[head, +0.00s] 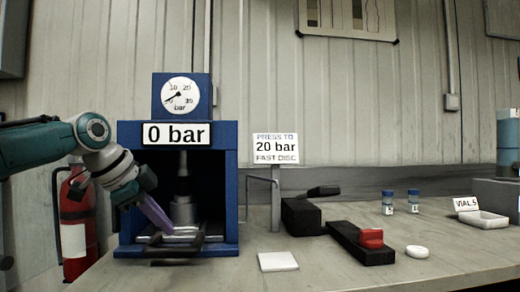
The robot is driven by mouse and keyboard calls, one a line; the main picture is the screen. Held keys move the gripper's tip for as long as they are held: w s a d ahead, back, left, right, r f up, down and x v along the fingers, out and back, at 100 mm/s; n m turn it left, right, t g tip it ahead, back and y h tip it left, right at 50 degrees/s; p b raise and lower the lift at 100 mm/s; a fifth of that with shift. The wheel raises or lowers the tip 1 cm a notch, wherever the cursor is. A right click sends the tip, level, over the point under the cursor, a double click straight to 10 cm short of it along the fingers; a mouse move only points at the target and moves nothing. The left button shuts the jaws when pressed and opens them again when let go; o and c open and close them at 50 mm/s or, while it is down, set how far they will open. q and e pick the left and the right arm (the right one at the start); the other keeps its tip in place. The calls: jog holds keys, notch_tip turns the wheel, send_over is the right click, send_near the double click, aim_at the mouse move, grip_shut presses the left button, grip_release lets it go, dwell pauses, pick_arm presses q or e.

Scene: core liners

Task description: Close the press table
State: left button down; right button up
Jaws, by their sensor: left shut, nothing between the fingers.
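The press (228,190) is a blue open-fronted frame at the left of the bench, with a round gauge (182,94) on top and a "0 bar" label (177,134). Inside it a grey ram (183,200) stands above a dark, low press table (190,248), whose front edge lies at the frame's opening. My left gripper (168,228) reaches in from the left through the front opening. Its fingers are shut and empty, pointing down close to the table; I cannot tell whether they touch it. My right gripper is not in view.
A sign (275,148) reads "PRESS TO 20 bar FAST DISC". Right of the press are a white square pad (278,261), a black block (301,217), a black bar with a red part (371,238), a white disc (417,251), two vials (387,202) and a tray (483,219). An extinguisher (77,225) stands left.

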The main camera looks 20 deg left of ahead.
pick_arm(q)
notch_tip(320, 180, up, 14)
jog(key=p, duration=0.2)
jog(key=shift+s+d+r, duration=0.15)
jog(key=shift+s+d, duration=0.05)
jog(key=shift+d, duration=0.1)
